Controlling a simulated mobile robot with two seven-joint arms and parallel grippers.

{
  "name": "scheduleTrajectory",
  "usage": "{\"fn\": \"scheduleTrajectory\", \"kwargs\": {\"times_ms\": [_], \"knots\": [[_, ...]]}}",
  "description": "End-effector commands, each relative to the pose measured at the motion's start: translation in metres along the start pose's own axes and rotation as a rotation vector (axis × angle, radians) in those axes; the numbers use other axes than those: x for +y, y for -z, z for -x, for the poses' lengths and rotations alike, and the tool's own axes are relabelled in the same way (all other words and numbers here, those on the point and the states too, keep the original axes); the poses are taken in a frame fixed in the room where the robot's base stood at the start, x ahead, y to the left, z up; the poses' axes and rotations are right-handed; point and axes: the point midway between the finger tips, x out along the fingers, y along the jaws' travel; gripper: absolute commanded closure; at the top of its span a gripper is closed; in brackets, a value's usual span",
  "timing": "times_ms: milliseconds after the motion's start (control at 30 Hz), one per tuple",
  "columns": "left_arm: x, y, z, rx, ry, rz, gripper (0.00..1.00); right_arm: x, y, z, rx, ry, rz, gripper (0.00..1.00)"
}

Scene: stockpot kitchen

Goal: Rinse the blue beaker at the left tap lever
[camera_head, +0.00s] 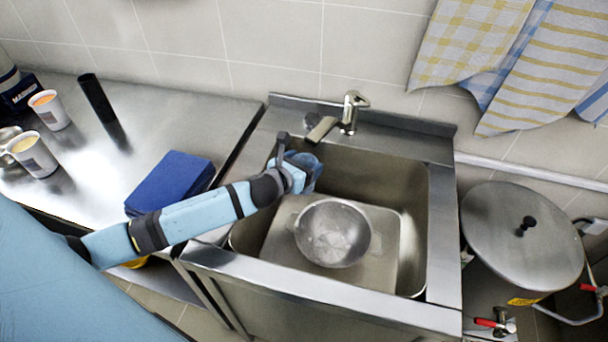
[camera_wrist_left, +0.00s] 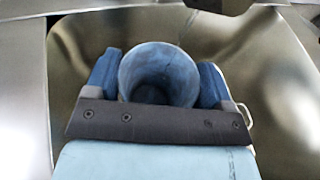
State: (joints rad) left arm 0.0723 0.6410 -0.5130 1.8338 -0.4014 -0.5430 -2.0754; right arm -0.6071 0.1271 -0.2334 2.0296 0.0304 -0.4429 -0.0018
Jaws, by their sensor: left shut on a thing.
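My left gripper (camera_head: 300,166) reaches in over the back left of the sink (camera_head: 405,190) in the head view. It is shut on the blue beaker (camera_head: 314,176). In the wrist view the blue beaker (camera_wrist_left: 158,70) sits between the two blue fingers, its open mouth facing the camera; I see no clear water in it. The metal tap (camera_head: 350,112) stands at the sink's back edge, its spout (camera_head: 321,130) just above and behind the beaker. Which part is the left lever is hard to tell. My right gripper is out of view.
A metal bowl (camera_head: 332,233) stands in the sink. A lidded stockpot (camera_head: 521,236) is on the right. On the left counter are a folded blue cloth (camera_head: 172,180), a black cylinder (camera_head: 97,98) and cups (camera_head: 50,110). Towels (camera_head: 470,45) hang at the back right.

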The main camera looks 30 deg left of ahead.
Motion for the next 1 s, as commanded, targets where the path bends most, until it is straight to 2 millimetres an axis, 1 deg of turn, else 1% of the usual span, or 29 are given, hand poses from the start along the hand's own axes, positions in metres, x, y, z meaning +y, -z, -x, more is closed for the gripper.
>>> {"fn": "scheduleTrajectory", "kwargs": {"times_ms": [267, 533, 733, 867, 1000], "knots": [[-0.002, -0.001, -0.001, 0.0, 0.0, 0.001, 0.47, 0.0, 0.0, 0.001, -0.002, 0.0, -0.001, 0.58], [-0.01, -0.002, -0.005, 0.0, 0.001, 0.001, 0.47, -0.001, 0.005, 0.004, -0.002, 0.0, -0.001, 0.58], [-0.011, -0.002, -0.005, 0.0, 0.001, 0.0, 0.47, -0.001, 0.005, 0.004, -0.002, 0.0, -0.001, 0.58], [-0.013, -0.001, -0.001, 0.001, 0.001, 0.0, 0.47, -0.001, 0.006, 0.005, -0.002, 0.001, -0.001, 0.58], [-0.018, 0.002, 0.008, 0.001, 0.001, 0.001, 0.47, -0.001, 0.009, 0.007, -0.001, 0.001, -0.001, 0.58]]}}
